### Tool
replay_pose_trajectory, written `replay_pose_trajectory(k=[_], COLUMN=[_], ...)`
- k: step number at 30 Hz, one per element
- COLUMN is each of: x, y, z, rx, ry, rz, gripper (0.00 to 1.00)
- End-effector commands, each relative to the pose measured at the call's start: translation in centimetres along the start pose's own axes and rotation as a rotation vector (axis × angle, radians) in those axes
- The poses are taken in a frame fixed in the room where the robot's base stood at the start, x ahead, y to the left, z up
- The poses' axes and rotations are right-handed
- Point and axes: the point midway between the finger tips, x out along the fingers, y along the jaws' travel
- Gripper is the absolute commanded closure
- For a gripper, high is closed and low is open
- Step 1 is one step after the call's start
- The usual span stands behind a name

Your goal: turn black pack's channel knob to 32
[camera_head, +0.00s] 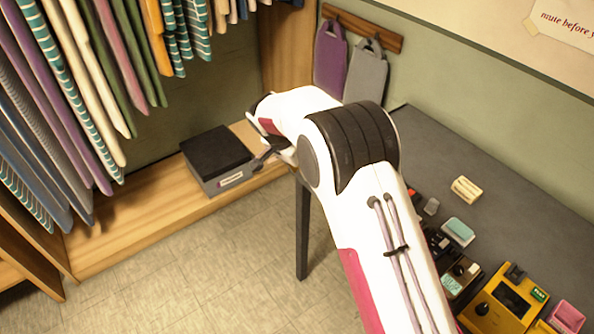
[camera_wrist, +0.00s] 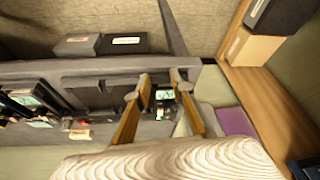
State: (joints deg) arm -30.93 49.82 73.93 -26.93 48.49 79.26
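My gripper (camera_wrist: 161,80) is open in the wrist view, its two long fingers apart. A small dark pack with a pale green screen (camera_wrist: 165,95) shows beyond and between the fingers, near the table's end. No contact is evident, and its knob and channel number are too small to read. Other dark devices (camera_wrist: 25,98) lie at the left. In the head view, a dark device (camera_head: 459,275) sits beside my arm, partly hidden by it. I cannot tell which of these is the black pack. The gripper's dark end (camera_head: 268,153) shows only in part there.
The grey table (camera_head: 480,150) carries a yellow device (camera_head: 502,303), a teal-topped block (camera_head: 458,232) and a cream block (camera_head: 466,189). A black-lidded box (camera_head: 217,158) stands on the wooden ledge. Purple (camera_head: 330,58) and grey (camera_head: 366,72) bags hang on the wall. Clothes hang at left.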

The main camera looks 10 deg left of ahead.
Motion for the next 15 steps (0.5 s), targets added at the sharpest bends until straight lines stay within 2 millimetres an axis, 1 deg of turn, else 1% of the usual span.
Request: replay_pose_trajectory(k=[3,6,15], x=[-0.31,-0.37,-0.38], y=[-0.01,0.02,0.02], z=[0.63,0.83,0.86], rx=[-0.001,-0.001,0.0], ry=[0.0,0.0,0.0], rz=[-0.001,0.0,0.0], gripper=[0.77,0.77,0.77])
